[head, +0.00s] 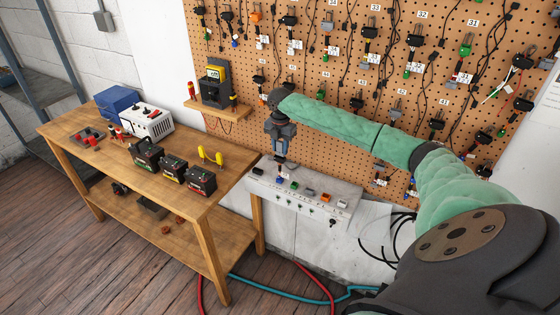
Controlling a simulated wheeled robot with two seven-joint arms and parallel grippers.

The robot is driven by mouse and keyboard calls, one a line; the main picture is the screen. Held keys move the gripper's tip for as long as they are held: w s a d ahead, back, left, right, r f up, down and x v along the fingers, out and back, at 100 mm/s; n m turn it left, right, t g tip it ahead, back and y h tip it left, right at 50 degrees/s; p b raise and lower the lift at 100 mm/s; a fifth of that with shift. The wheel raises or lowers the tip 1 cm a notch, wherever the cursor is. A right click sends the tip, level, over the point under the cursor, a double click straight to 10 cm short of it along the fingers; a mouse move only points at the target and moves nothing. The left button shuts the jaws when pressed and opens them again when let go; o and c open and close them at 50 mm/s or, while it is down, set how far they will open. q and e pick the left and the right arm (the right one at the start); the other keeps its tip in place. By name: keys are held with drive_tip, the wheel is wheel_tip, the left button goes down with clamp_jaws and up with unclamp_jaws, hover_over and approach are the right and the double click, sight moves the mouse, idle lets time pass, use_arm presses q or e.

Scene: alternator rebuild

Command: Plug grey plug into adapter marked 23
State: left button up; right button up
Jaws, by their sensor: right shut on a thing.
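My right gripper (281,152) reaches in from the right on a green-sleeved arm and points down in front of the pegboard. It is shut on a small plug whose colour and shape are mostly hidden by the fingers. It is above the left part of a white tester box (345,207), which has a row of small coloured plugs or sockets on top, among them a green one (294,186) and an orange one (309,192). Many adapters with number labels hang on the pegboard (345,97). I cannot make out a label 23. My left gripper is not in view.
A wooden bench (215,198) on the left holds several black batteries, a white charger (147,122) and a blue box (116,103). A meter (214,87) stands on a small wall shelf. Red and teal hoses (270,286) lie on the floor.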

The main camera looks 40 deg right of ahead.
drive_tip(key=shift+w+f+p, duration=0.1)
drive_tip(key=shift+f+p, duration=0.1)
drive_tip(key=shift+p, duration=0.1)
idle(0.5)
drive_tip(key=shift+r, duration=0.1)
drive_tip(key=shift+f, duration=0.95)
idle(2.1)
drive_tip(key=o, duration=0.9)
drive_tip(key=shift+r, duration=4.3)
